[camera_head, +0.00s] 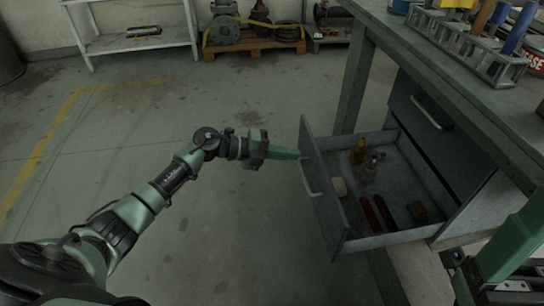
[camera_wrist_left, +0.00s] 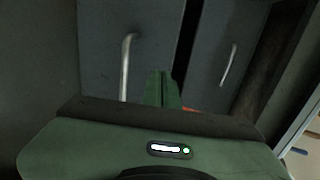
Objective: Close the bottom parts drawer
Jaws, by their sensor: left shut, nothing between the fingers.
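The bottom parts drawer (camera_head: 345,237) is pulled well out of the workbench in the head view. Its grey front panel with a pale bar handle (camera_head: 309,178) faces left. Small parts lie inside it. My left gripper (camera_head: 290,154) is shut and empty, its green fingers pointing right at the upper far part of that front panel. The tips look very near it; I cannot tell whether they touch.
A shut upper drawer (camera_head: 409,102) sits in the bench above. The bench top (camera_head: 400,25) carries a metal rack (camera_head: 470,45) with tools. A pallet with machine parts (camera_head: 250,45) and a white shelf (camera_head: 135,42) stand far back. The floor around my left arm is clear.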

